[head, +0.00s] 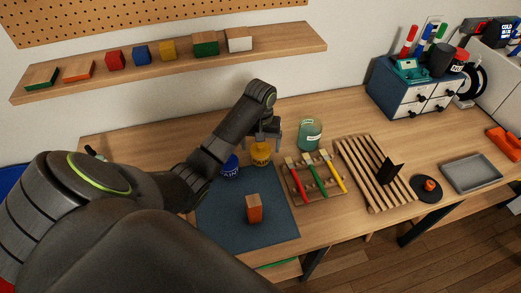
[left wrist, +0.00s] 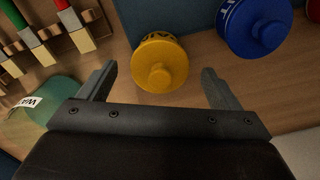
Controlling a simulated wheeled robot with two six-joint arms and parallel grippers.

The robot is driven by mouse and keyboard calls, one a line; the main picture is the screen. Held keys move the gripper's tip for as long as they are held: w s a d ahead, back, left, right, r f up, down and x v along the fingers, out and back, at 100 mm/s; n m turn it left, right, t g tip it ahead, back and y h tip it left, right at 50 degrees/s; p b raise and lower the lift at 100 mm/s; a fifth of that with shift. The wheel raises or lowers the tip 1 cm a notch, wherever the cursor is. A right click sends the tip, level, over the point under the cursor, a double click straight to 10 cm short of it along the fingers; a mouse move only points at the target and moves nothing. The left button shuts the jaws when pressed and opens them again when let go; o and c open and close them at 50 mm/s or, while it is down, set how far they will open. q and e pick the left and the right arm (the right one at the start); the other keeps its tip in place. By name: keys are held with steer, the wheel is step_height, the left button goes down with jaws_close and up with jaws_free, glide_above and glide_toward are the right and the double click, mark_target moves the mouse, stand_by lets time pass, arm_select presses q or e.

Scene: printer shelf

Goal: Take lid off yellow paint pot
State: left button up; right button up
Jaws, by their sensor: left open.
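The yellow paint pot (head: 261,157) stands on the table at the back edge of the dark mat. My left gripper (head: 263,137) is right above the pot in the head view. In the left wrist view the left gripper (left wrist: 158,78) is open, its fingers on either side of the lid with a gap at each side. Nothing is between the fingers in their grip. My right gripper is not in view.
A blue paint pot (head: 230,165) stands close by, left of the yellow one. A green glass jar (head: 310,135) and a rack of brushes (head: 316,182) are to the right. An orange block (head: 254,209) stands on the mat (head: 230,235).

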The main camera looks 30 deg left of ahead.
arm_select(q)
steer(key=c, duration=1.1)
steer(key=shift+o, duration=0.2)
